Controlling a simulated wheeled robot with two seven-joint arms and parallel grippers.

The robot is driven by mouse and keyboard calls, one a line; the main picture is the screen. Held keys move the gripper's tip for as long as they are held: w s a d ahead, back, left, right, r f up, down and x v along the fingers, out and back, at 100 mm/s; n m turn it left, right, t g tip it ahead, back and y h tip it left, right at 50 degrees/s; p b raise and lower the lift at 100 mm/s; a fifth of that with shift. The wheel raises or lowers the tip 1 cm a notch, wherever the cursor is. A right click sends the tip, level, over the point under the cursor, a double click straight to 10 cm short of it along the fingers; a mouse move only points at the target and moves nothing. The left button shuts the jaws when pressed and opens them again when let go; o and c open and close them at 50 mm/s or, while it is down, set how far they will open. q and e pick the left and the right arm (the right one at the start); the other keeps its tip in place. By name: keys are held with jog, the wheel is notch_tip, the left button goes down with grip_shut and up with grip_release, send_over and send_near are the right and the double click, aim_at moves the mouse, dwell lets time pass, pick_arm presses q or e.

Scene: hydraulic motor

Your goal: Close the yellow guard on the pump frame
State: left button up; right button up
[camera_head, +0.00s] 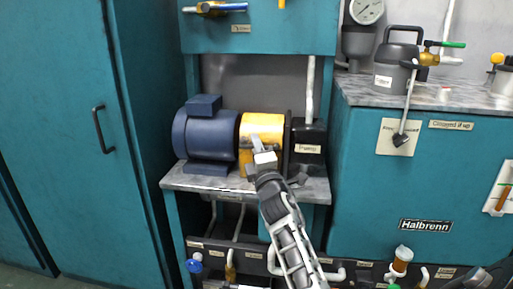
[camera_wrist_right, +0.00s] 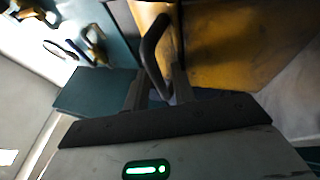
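The yellow guard (camera_head: 262,124) sits on the pump frame between the blue motor (camera_head: 206,135) and the black pump (camera_head: 308,143). My right gripper (camera_head: 262,158) is in front of the guard and hides part of its front. In the right wrist view the guard (camera_wrist_right: 225,60) is a worn yellow panel at the upper right. A dark bent handle (camera_wrist_right: 153,50) beside it reaches down between the fingers of my right gripper (camera_wrist_right: 158,92). The fingers look spread, with a gap around the handle. I cannot tell whether they touch it. My left gripper is out of view.
The grey bench top (camera_head: 185,180) carries the motor and pump. A teal cabinet (camera_head: 430,180) stands at the right with a can (camera_head: 397,68) and a lever (camera_head: 405,125). A teal door (camera_head: 60,130) is at the left. Pipes and valves (camera_head: 230,265) run below.

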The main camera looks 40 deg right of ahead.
jog(key=shift+f, duration=0.15)
